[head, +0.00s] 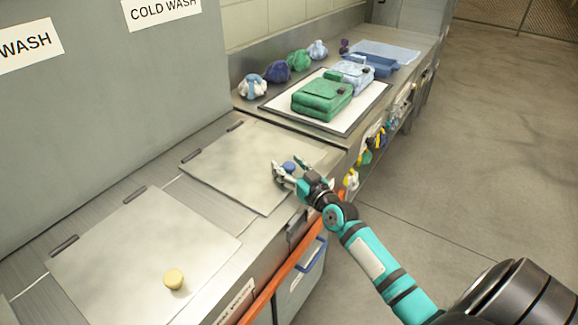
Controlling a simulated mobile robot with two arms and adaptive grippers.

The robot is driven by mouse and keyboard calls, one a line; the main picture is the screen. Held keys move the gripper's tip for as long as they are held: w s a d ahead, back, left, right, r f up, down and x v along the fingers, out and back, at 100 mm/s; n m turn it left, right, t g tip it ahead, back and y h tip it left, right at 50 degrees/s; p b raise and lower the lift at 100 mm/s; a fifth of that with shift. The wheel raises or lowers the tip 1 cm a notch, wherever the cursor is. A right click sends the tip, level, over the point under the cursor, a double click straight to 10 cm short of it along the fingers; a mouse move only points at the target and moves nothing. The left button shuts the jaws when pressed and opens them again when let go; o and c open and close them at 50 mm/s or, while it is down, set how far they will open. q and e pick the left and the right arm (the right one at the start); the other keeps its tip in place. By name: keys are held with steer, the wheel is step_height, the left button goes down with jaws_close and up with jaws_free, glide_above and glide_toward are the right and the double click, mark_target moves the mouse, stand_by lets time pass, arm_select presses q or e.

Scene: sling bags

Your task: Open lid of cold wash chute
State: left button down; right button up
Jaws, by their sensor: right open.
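The cold wash lid (232,160) is a flat metal plate with a blue knob (289,167) near its front right edge. It lies shut in the counter, below the COLD WASH sign (162,10). My right gripper (283,175) is open at the blue knob, its fingers close around or beside it. I cannot tell whether they touch it. My right arm reaches in from the lower right. My left gripper is not in view.
A second lid (130,250) with a yellow knob (174,279) lies shut at the front left. A white mat (340,122) holds a green bag (322,98) and a light blue bag (351,76). Small bundles line the wall. An orange rail (285,268) runs along the counter front.

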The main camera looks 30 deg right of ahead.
jaws_close()
steer(key=shift+w, duration=0.1)
stand_by(0.3)
